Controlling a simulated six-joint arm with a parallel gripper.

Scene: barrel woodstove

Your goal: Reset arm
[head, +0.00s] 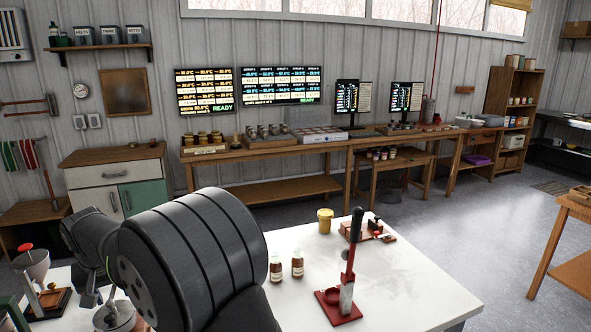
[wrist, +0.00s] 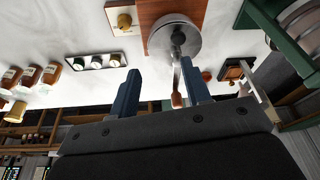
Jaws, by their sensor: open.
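My gripper (wrist: 160,72) shows in the wrist view with its two blue fingers spread apart and open. A thin metal handle with a wooden end shows in the gap between them, nearer the right finger; I cannot tell how far beyond the fingers it is. It runs down from a round metal vessel (wrist: 172,40) on a brown wooden base (wrist: 150,48). Nothing is visibly held. In the head view my dark arm fills the lower middle, and the gripper is not visible there.
A white table (head: 402,268) carries a red lever press (head: 340,298), a yellow jar (head: 325,219) and two brown bottles (head: 297,263). The wrist view shows a three-knob panel (wrist: 96,62) and a green frame (wrist: 270,28). The table's right part is mostly clear.

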